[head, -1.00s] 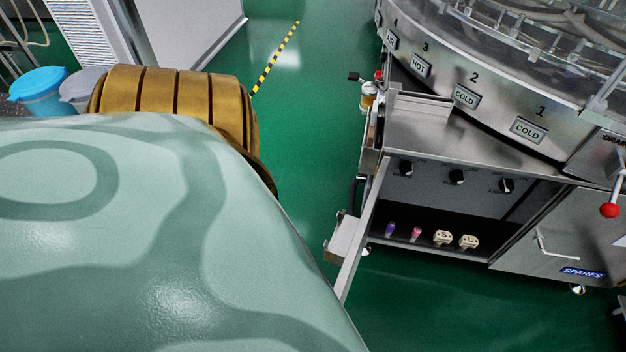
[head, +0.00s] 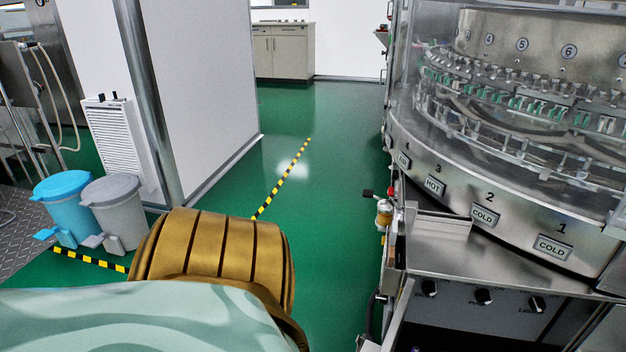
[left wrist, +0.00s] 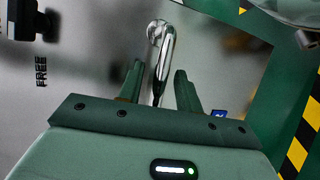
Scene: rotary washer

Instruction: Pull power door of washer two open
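My left gripper (left wrist: 158,88) shows in the left wrist view. Its two dark green fingers are apart, with a shiny curved metal handle (left wrist: 161,45) between and beyond them. I see no clear contact on the handle. The handle stands out from a grey panel (left wrist: 95,60) marked "FREE"; I cannot tell if this is the power door of washer two. In the head view a round steel washer (head: 500,225) stands at the right, with COLD and HOT plates and a clear upper housing. Neither gripper shows in the head view, and the right one is not seen.
A steel cabinet (head: 465,257) with black knobs stands below the washer. Blue (head: 63,196) and grey (head: 114,206) bins stand at left beside a white partition (head: 205,90). Green floor (head: 330,180) with a yellow-black stripe (head: 283,178) is clear between partition and washer.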

